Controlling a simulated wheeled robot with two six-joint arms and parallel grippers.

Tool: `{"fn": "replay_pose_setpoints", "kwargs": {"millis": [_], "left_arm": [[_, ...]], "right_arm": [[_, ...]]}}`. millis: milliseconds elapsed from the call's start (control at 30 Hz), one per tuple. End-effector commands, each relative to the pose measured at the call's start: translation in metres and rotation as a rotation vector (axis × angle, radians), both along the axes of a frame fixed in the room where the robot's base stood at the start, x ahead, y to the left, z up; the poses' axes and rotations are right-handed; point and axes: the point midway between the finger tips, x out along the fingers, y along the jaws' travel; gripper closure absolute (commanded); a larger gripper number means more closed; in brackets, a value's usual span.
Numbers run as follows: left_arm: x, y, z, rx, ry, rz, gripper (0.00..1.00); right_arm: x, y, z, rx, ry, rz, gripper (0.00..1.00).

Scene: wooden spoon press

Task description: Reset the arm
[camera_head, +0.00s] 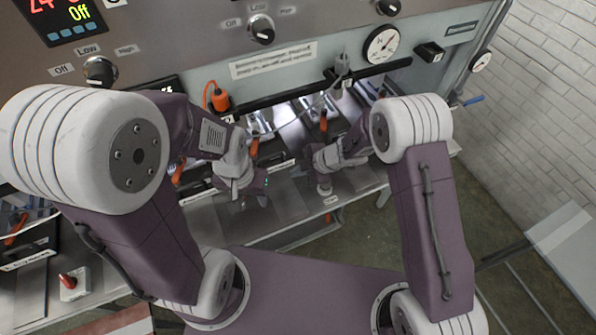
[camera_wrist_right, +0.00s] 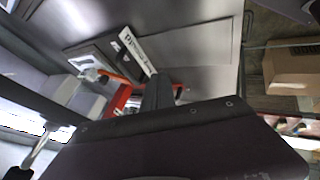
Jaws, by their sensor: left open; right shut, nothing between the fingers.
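Both of my purple and white arms reach forward over the grey metal bench in the head view. My left gripper (camera_head: 252,201) is open, with nothing seen between its fingers, above the front part of the bench. My right gripper (camera_head: 323,188) is shut and empty, a short way to the right of it. Its fingers point down toward the bench; whether the tips touch the surface I cannot tell. My arms hide parts of the machine and bench.
The press machine has dials, a round gauge (camera_head: 382,45) and an orange plug-like part (camera_head: 219,101). A red switch box (camera_head: 74,284) lies at lower left. A white brick wall (camera_head: 560,90) stands at right.

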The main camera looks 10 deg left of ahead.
Motion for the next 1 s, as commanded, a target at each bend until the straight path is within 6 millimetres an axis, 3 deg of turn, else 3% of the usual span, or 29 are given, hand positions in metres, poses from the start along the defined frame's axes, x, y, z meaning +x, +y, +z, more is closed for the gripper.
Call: {"fn": "replay_pose_setpoints", "kwargs": {"millis": [400,467,533,633,733,800,867,900,1000], "left_arm": [[0.000,0.000,-0.001,0.000,0.000,0.000,0.56],[0.000,0.000,-0.004,0.000,0.000,0.000,0.56],[0.000,0.000,-0.011,0.000,0.000,0.000,0.56],[0.000,0.000,-0.026,0.000,0.000,0.000,0.56],[0.000,0.000,-0.037,0.000,0.000,0.000,0.56],[0.000,0.000,-0.043,0.000,0.000,0.000,0.56],[0.000,0.000,-0.046,0.000,0.000,0.000,0.56],[0.000,0.000,-0.046,0.000,0.000,0.000,0.56],[0.000,0.000,-0.045,0.000,0.000,0.000,0.56]], "right_arm": [[0.000,-0.004,0.002,0.000,0.001,-0.003,1.00],[0.008,-0.010,0.006,0.005,-0.014,-0.021,1.00],[0.031,-0.021,0.029,0.026,-0.072,-0.059,1.00],[0.064,-0.068,0.087,0.083,-0.158,-0.277,1.00],[0.075,-0.153,0.123,0.107,-0.152,-0.722,1.00],[0.053,-0.215,0.127,0.111,-0.076,-1.061,1.00],[0.016,-0.255,0.117,0.106,0.038,-1.330,1.00],[-0.013,-0.271,0.107,0.101,0.131,-1.486,1.00],[-0.081,-0.281,0.080,0.056,0.375,-1.754,1.00]]}}
